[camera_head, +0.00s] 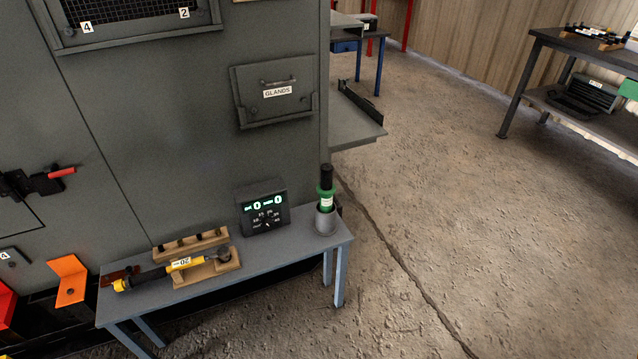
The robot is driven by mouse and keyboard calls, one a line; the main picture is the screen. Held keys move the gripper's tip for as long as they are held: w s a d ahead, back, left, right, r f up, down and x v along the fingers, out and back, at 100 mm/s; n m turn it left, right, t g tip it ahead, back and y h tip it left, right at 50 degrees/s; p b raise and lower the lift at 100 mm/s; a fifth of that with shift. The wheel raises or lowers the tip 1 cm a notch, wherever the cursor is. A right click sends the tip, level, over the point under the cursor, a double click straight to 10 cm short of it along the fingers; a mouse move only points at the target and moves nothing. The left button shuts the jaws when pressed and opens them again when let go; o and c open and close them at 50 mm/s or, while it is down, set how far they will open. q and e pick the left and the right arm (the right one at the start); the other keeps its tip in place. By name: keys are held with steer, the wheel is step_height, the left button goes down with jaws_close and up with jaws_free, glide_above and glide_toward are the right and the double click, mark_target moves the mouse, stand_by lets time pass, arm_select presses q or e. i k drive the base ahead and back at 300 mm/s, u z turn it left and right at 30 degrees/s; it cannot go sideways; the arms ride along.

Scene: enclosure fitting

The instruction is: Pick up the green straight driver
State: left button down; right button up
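The green straight driver (325,194) stands upright in a grey cup-shaped holder (325,222) at the right end of a narrow grey-blue bench (285,252). It has a black upper end, a green body and a white label. Its lower end is hidden inside the holder. Neither of my grippers shows in the head view.
A black display box (264,210) stands left of the driver. A yellow and black tool (170,270) lies on a wooden rack (212,268) on the bench. The grey cabinet (190,130) rises behind. Open concrete floor (450,200) lies to the right.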

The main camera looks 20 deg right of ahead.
mark_target(326, 189)
steer(key=z, duration=2.4)
steer(key=i, duration=0.7)
steer(key=u, duration=2.5)
